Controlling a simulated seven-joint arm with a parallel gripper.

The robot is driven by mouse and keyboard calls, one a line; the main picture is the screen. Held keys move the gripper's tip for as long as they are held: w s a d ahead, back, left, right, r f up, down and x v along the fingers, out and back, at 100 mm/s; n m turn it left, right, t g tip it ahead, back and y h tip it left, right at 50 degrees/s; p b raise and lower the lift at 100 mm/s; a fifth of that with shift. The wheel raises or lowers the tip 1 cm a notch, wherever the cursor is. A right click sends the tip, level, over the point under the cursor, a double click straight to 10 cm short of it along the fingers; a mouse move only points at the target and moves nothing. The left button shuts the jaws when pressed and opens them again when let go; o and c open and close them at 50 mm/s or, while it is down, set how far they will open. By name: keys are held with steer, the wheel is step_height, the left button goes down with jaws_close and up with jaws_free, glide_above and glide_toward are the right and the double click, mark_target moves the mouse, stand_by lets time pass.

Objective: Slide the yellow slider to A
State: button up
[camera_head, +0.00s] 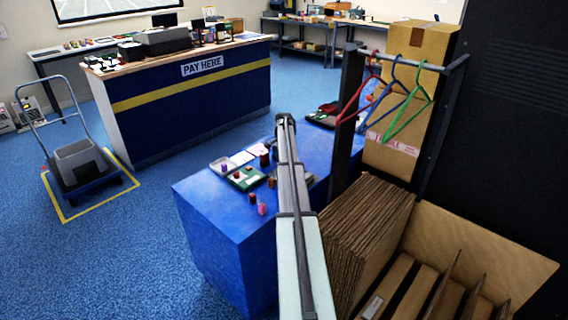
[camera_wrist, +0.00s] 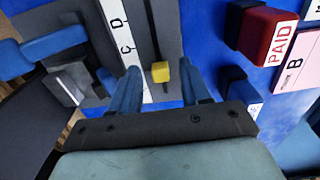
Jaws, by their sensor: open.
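The yellow slider (camera_wrist: 160,72) is a small block on a dark grey panel in the wrist view. A white strip (camera_wrist: 125,35) lettered D and C runs beside it on the left. No A shows on the visible part of the strip. My gripper (camera_wrist: 160,68) is open, with one blue-grey finger on each side of the slider and a gap to it on both sides. I cannot tell how high the fingertips are above the panel. In the head view my arm hides the slider and panel on the blue table (camera_head: 210,210).
In the wrist view a red stamp block marked PAID (camera_wrist: 262,35) and a pink card lettered B (camera_wrist: 298,62) lie to the right. A blue handle-like piece (camera_wrist: 50,45) is at the left. In the head view a clothes rack with hangers (camera_head: 372,80) and cardboard sheets (camera_head: 365,235) stand right of my arm.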

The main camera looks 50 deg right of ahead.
steer(key=shift+f, duration=0.35)
jaws_close()
stand_by(0.3)
